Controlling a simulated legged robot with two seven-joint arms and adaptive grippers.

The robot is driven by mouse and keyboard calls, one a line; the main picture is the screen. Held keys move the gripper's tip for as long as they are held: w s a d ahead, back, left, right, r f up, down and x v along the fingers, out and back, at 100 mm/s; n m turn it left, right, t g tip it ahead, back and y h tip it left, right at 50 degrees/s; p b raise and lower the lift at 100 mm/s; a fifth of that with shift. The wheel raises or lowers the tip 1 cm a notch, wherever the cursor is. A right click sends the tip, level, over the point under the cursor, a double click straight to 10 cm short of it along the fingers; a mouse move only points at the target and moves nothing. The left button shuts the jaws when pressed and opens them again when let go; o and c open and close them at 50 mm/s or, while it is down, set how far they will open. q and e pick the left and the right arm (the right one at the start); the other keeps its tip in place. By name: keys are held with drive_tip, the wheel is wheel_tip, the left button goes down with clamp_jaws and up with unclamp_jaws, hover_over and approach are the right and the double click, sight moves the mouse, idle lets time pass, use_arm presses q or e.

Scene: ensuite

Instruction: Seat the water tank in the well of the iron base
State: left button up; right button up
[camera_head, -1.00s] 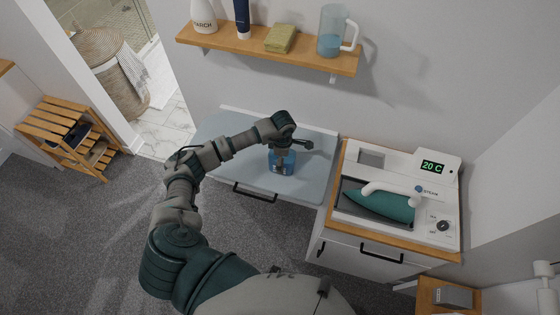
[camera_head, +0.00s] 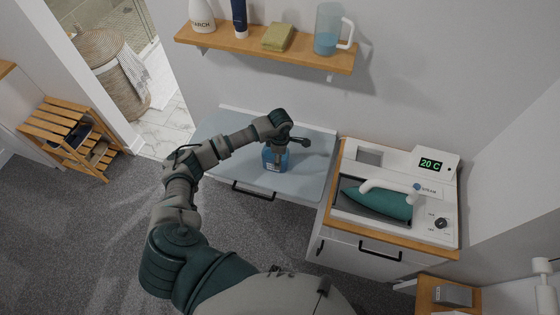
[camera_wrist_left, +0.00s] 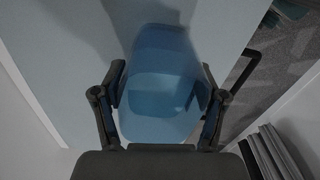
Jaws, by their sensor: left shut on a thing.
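The water tank (camera_head: 275,160), translucent blue with a dark label, is held at the blue-grey board. My left gripper (camera_head: 279,146) is above it, shut on its upper part. In the left wrist view the tank (camera_wrist_left: 160,75) fills the space between the fingers (camera_wrist_left: 160,90), with a finger along each side. I cannot tell whether its bottom touches the board. The white iron base (camera_head: 434,207) stands to the right, with a grey rectangular recess (camera_head: 369,157) at its back left, which looks empty. The teal iron (camera_head: 380,202) rests on the base. My right gripper is not in view.
The blue-grey board (camera_head: 215,150) has free room around the tank. A wooden shelf (camera_head: 235,42) on the wall above holds a jug (camera_head: 326,42), a sponge-like block and bottles. The base stands on a wood-topped cabinet (camera_head: 343,246). The display reads 20 C.

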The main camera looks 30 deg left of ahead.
use_arm(q)
drive_tip(key=shift+s+d+f, duration=0.1)
drive_tip(key=shift+d+f, duration=0.05)
drive_tip(key=shift+d, duration=0.2)
drive_tip(key=shift+c, duration=0.7)
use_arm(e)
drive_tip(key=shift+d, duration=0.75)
use_arm(q)
drive_tip(key=shift+a, duration=0.1)
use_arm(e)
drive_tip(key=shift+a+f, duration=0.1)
